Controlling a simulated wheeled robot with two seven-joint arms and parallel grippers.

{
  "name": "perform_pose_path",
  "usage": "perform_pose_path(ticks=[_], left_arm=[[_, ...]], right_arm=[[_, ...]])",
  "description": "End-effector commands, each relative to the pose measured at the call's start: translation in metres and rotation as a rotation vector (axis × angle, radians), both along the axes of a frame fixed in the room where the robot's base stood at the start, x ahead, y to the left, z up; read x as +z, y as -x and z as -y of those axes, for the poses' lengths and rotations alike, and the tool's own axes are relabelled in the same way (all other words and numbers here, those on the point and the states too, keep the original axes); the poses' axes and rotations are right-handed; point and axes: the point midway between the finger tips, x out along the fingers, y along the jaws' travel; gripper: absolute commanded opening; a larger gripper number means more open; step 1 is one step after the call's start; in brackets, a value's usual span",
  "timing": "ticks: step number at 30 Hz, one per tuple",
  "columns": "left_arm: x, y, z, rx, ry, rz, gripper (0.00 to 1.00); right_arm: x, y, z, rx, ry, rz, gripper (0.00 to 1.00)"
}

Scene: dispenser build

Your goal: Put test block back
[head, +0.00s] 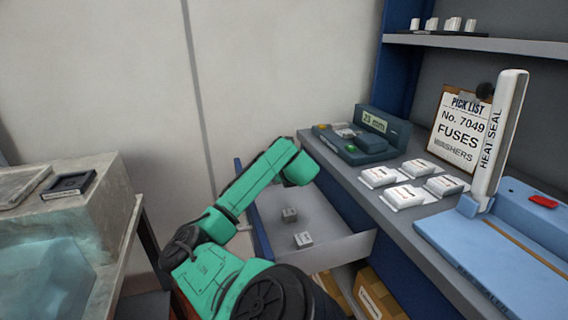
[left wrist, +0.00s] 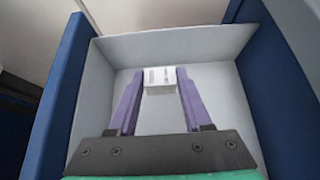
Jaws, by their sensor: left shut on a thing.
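In the left wrist view my left gripper (left wrist: 159,88) has its two purple fingers shut on a small pale block (left wrist: 159,75) with dark marks on top. The fingers and block are over the grey inside of an open drawer (left wrist: 225,80); I cannot tell whether the block touches the floor. In the head view my green left arm reaches toward the open drawer (head: 345,246), and its fingers are not visible. Two small grey blocks show in the drawer, a rear block (head: 289,214) and a front block (head: 303,240). My right gripper is not in view.
The counter above the drawer holds a dark gauge with a "23 mm" display (head: 374,122), several white packs (head: 404,196), a blue heat sealer (head: 500,240) and a pick list (head: 463,127). Cardboard boxes (head: 378,294) stand below. A stone-like bench (head: 100,205) is at left.

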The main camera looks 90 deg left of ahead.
Motion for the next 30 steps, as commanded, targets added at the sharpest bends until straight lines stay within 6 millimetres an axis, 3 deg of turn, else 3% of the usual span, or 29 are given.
perform_pose_path(ticks=[10,20,21,22,30], left_arm=[[-0.062,0.0,0.0,-0.001,-0.001,0.0,0.0],[-0.069,0.0,0.0,-0.001,-0.002,0.001,0.0],[-0.067,0.0,0.0,-0.002,0.0,0.001,0.65],[-0.067,0.0,0.0,-0.001,0.0,0.001,0.76],[-0.067,0.0,0.0,-0.001,0.0,0.001,0.79]], right_arm=[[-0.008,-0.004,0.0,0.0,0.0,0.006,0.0],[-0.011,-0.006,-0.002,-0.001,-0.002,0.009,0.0],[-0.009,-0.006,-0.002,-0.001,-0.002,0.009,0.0],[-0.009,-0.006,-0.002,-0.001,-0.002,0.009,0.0],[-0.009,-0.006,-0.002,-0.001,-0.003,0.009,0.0]])
